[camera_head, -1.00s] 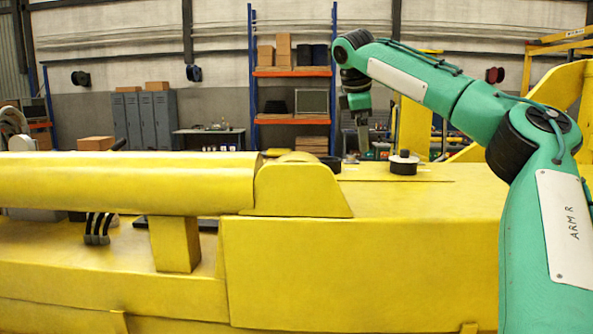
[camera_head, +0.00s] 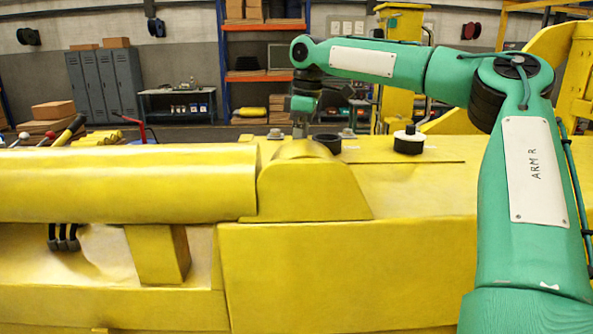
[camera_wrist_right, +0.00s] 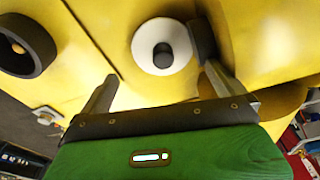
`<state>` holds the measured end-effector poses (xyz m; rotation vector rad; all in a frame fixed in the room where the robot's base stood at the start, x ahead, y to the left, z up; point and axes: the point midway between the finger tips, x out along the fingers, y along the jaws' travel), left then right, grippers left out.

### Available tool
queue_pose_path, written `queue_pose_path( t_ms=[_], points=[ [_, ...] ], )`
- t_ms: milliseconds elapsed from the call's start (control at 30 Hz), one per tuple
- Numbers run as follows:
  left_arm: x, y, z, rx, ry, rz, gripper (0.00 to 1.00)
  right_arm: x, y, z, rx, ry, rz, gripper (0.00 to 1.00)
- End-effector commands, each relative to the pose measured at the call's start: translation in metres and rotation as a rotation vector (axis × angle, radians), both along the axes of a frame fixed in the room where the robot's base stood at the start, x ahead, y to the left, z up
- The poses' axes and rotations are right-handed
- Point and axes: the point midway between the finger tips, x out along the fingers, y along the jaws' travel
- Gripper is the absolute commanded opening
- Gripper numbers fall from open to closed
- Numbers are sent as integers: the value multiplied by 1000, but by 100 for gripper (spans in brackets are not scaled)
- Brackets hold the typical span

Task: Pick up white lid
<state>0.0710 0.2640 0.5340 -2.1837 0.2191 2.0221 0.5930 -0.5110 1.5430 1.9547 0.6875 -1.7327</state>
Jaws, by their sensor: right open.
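The white lid (camera_head: 408,136) is a round white disc with a dark knob, sitting on a black ring on top of the yellow boom, right of centre in the head view. In the right wrist view the white lid (camera_wrist_right: 143,47) lies ahead, seen from above, in the area between the fingers. My right gripper (camera_head: 299,131) is left of the lid in the head view, above the boom's far side; its fingertips are hard to make out there. In the wrist view the right gripper (camera_wrist_right: 157,62) is open and empty. My left gripper is not in view.
An open black ring (camera_head: 327,143) stands on the boom left of the lid; a black ring also shows in the wrist view (camera_wrist_right: 45,50). The rounded yellow housing (camera_head: 305,190) rises in front. Lockers (camera_head: 105,85) and an orange-blue shelf (camera_head: 262,75) stand far behind.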

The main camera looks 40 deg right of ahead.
Motion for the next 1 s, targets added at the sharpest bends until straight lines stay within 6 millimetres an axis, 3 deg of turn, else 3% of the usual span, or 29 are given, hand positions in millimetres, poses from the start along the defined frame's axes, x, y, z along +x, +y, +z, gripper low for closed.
queue_pose_path(
  t_ms=[233,600,867,900,1000],
  points=[
    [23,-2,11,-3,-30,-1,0,1,2,-14,-1,2,0,100],
    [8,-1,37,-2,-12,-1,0,4,7,-57,-1,2,0,100],
    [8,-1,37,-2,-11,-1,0,4,7,-62,-1,-1,-1,100],
    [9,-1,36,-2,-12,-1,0,4,7,-62,-1,-1,-1,98],
    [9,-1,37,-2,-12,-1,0,4,7,-62,-2,-1,0,78]
  ],
)
